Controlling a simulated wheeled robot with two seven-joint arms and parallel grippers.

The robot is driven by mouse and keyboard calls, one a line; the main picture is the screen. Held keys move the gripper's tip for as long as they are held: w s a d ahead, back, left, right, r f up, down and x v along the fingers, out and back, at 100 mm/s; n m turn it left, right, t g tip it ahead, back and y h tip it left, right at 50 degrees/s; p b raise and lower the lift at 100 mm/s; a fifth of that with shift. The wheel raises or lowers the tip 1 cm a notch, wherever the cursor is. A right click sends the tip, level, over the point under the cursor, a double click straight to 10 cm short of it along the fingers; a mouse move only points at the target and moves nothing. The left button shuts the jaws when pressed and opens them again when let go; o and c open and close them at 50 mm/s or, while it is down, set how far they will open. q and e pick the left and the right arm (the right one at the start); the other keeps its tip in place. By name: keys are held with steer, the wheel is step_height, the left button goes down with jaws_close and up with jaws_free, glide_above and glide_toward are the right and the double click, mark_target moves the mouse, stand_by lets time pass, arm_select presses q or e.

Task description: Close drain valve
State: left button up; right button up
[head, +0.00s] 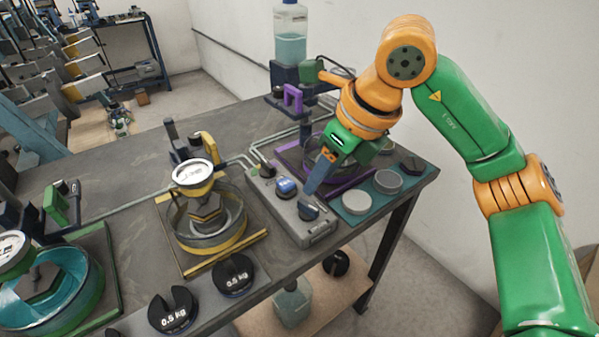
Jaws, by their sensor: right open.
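A grey control box (292,215) sits on the workbench. It carries a dark knob (266,169) at its far end, a blue rocker-like control (286,187) in the middle and a dark blue knob (308,211) at its near end. I cannot tell for sure which part is the drain valve. My right gripper (313,195) is open and points down over the box's near end, with its fingers close above the dark blue knob. Whether they touch or straddle it is unclear. My left gripper is not in view.
A yellow-framed station (243,231) with a white gauge (193,172) stands left of the box. A purple-framed station (338,184) is partly behind my right gripper. Round discs lie on a teal mat (367,201) at right. Black weights (233,275) lie at the front edge. A bottle (291,35) stands behind.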

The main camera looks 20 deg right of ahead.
mark_target(309, 205)
steer(key=f, duration=0.1)
steer(key=a+f, duration=0.1)
steer(key=s+f, duration=0.1)
steer(key=shift+a+f, duration=0.15)
steer(key=shift+f, duration=0.15)
steer(key=shift+x, duration=0.95)
steer(key=shift+w+f, duration=0.2)
steer(key=shift+w, duration=0.15)
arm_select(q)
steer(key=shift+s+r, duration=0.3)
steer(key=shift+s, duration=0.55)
arm_select(e)
steer(key=shift+s+r, duration=0.1)
steer(key=shift+s, duration=0.1)
jaws_close()
